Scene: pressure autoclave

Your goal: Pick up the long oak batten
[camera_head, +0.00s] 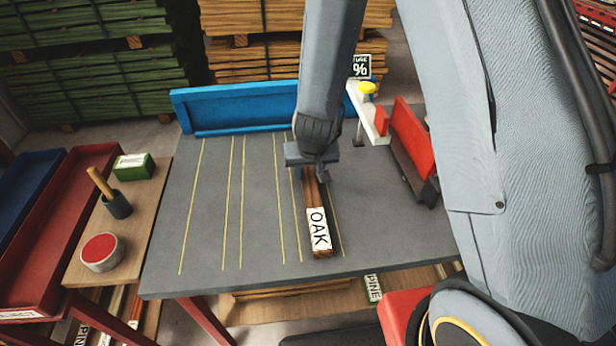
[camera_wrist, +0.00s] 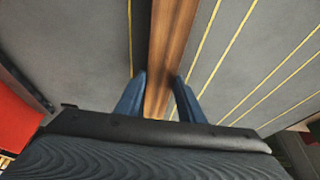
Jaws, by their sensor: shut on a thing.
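The long oak batten (camera_head: 314,206) is a brown wooden strip with a white OAK label near its front end. It lies along the yellow lines on the grey table. My gripper (camera_head: 318,176) is over its far part and hides that end in the head view. In the wrist view the batten (camera_wrist: 170,45) runs between the two blue fingers of my gripper (camera_wrist: 159,100), which are shut on it. I cannot tell whether the batten touches the table or is slightly above it.
A blue stop rail (camera_head: 240,106) stands along the grey table's (camera_head: 215,220) back edge. A side bench at left holds a red-topped tin (camera_head: 101,252) and a green box (camera_head: 133,167). The table's left half is clear.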

